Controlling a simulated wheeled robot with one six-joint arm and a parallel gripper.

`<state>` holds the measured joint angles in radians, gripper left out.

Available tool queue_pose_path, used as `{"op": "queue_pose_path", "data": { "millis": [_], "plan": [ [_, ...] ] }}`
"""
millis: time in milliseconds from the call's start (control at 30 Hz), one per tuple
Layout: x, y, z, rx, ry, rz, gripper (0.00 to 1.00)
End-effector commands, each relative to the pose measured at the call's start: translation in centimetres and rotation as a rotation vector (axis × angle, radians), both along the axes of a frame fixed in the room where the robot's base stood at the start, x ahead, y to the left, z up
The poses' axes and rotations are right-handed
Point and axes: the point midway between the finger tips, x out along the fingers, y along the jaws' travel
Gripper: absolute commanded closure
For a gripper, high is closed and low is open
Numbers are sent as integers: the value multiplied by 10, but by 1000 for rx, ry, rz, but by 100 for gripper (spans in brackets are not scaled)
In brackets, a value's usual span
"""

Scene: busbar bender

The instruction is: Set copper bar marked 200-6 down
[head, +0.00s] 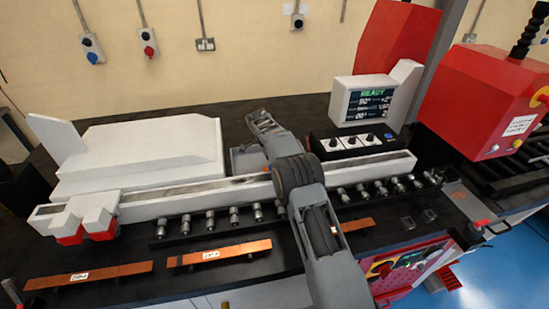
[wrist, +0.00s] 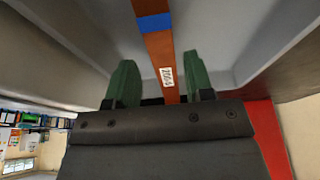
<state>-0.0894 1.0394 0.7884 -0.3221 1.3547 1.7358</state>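In the wrist view the copper bar marked 200-6 (wrist: 166,78) runs from the top edge down between my gripper's fingers. Its white label faces the camera, and a blue band (wrist: 154,23) crosses it farther up. My gripper (wrist: 159,60) has green fingers on either side of the bar. A gap shows between the left finger and the bar, and the right finger is close to it. The fingers look open around the bar. In the head view my arm hides the fingertips, and I cannot make out this bar there.
Labelled copper bars lie along the front of the black table, one at left (head: 120,270) and one in the middle (head: 215,256). Another (head: 357,225) is partly behind my arm. A long white beam (head: 190,198), a control box (head: 352,140) and a READY screen (head: 371,103) stand behind.

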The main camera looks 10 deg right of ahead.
Motion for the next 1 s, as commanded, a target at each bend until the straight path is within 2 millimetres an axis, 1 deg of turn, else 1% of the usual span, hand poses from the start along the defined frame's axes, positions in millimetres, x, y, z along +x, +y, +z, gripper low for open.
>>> {"op": "queue_pose_path", "data": {
  "millis": [33, 100, 333, 467, 533, 833, 1000],
  "plan": [
    [0, 0, 0, 0, 0, 0, 47],
    [0, 0, 0, 0, 0, 0, 43],
    [0, 0, 2, 0, 0, 0, 43],
    [0, 0, 15, 0, -1, 0, 43],
    [1, 3, 20, 0, -4, 1, 43],
    [1, 22, 80, 0, -4, 0, 43],
    [0, 31, 107, 0, -2, 2, 43]
  ]
}}
